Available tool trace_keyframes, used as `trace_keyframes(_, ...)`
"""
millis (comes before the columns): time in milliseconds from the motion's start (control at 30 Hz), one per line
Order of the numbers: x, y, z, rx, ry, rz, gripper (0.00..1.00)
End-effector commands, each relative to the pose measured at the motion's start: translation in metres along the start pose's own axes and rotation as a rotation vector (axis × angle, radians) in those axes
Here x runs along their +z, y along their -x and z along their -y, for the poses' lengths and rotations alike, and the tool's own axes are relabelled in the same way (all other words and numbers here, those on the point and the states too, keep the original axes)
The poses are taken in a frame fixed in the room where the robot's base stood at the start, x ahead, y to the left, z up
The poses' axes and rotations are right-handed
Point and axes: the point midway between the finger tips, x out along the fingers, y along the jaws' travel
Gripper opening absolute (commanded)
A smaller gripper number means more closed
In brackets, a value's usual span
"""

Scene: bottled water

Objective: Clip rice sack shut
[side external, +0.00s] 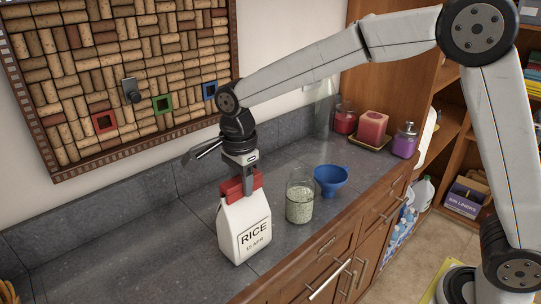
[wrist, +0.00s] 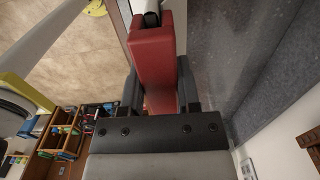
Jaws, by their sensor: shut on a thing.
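A white paper rice sack (side external: 244,228) stands upright on the grey counter, labelled "RICE 15 APR". A red clip (side external: 231,188) sits across the sack's narrow top. My gripper (side external: 250,180) points down over the sack, its fingers shut on the red clip. In the wrist view, the red clip (wrist: 152,62) lies between the two dark fingers of my gripper (wrist: 160,92). A small white part of the sack (wrist: 147,8) shows beyond the clip. Whether the clip's jaws are closed on the sack's top cannot be told.
A glass jar of rice (side external: 300,200) and a blue funnel (side external: 331,179) stand close right of the sack. Red candles (side external: 371,128) and a purple bottle (side external: 405,140) stand further back. A cork board (side external: 125,75) hangs on the wall behind. The counter left of the sack is clear.

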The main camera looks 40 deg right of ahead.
Motion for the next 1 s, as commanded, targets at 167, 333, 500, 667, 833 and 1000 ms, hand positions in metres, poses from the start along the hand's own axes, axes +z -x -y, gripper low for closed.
trace_keyframes(167, 0.0000, 0.0001, 0.0000, 0.000, 0.000, 0.000, 0.00)
trace_keyframes(333, 0.0000, -0.0005, 0.0000, 0.000, 0.000, 0.000, 0.00)
trace_keyframes(500, 0.0000, -0.0017, 0.0000, 0.000, 0.000, 0.000, 0.00)
trace_keyframes(667, 0.0000, -0.0018, 0.0000, 0.000, 0.000, 0.000, 0.00)
trace_keyframes(833, 0.0001, -0.0017, 0.0000, 0.000, 0.000, 0.000, 0.83)
trace_keyframes(1000, 0.0000, -0.0016, 0.0000, 0.000, 0.000, 0.000, 0.83)
